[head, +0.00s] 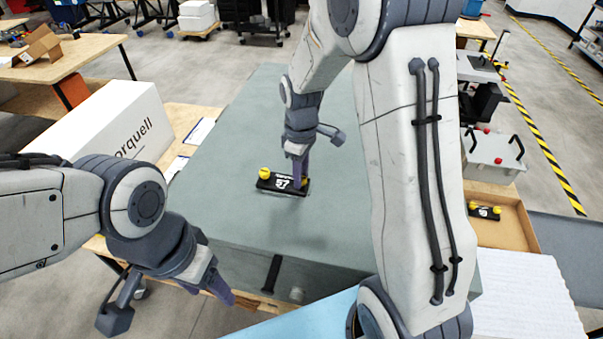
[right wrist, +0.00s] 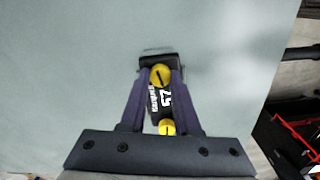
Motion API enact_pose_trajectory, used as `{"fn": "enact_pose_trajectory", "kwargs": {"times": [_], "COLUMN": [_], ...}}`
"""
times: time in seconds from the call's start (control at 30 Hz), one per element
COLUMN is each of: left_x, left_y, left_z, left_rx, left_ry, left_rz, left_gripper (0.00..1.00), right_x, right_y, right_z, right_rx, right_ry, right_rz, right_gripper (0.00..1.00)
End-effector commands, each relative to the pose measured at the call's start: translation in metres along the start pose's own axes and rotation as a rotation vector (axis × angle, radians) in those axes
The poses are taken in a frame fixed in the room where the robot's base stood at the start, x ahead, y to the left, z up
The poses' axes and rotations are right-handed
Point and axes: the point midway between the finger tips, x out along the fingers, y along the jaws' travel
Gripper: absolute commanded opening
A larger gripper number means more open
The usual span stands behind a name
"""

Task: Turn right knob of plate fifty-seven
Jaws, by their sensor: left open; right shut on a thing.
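The black plate (head: 274,184) with white markings lies on the grey-green surface in the head view. One yellow knob (head: 264,173) is at its left end, clear of my grippers. My right gripper (head: 300,182) reaches down to the plate's right end, shut on the yellow knob there. In the right wrist view that knob (right wrist: 161,75) sits between the fingertips. The plate's other knob (right wrist: 167,127) is nearer the gripper's palm, and white digits, seemingly 57, show between them. The fingers partly hide the plate's edges. My left gripper (head: 170,304) is open and empty at the lower left, away from the plate.
A white box (head: 115,125) stands left of the grey-green surface (head: 235,135). Another black plate with yellow knobs (head: 485,211) lies in a wooden tray (head: 510,235) at the right. The surface around the plate is clear.

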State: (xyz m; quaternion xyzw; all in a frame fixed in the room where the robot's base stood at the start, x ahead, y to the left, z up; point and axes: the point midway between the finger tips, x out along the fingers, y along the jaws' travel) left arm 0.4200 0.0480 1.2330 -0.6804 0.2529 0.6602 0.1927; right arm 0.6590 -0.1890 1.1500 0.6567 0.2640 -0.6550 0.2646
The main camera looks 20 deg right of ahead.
Motion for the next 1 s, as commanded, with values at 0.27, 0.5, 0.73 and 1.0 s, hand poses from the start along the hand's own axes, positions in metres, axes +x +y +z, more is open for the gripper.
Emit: {"fn": "enact_pose_trajectory", "kwargs": {"times": [0.27,0.5,0.73,1.0], "left_x": [0.0009,0.0010,0.0011,0.0012], "left_y": [-0.0001,-0.0001,-0.0001,-0.0001], "left_z": [0.0001,0.0001,0.0001,0.0001], "left_rx": [0.000,0.000,0.000,0.000], "left_ry": [0.000,0.000,0.000,0.000], "left_rz": [0.000,0.000,0.000,0.000], "left_gripper": [0.62,0.62,0.62,0.62], "right_x": [0.0037,0.0040,0.0043,0.0045], "right_y": [-0.0029,-0.0034,-0.0037,-0.0041], "right_z": [0.0023,0.0026,0.0028,0.0032], "right_rx": [-0.262,-0.489,-0.708,-0.964], "right_ry": [-0.007,-0.007,-0.006,-0.004], "right_rz": [-0.010,-0.011,-0.013,-0.015], "right_gripper": [0.00,0.00,0.00,0.00]}}
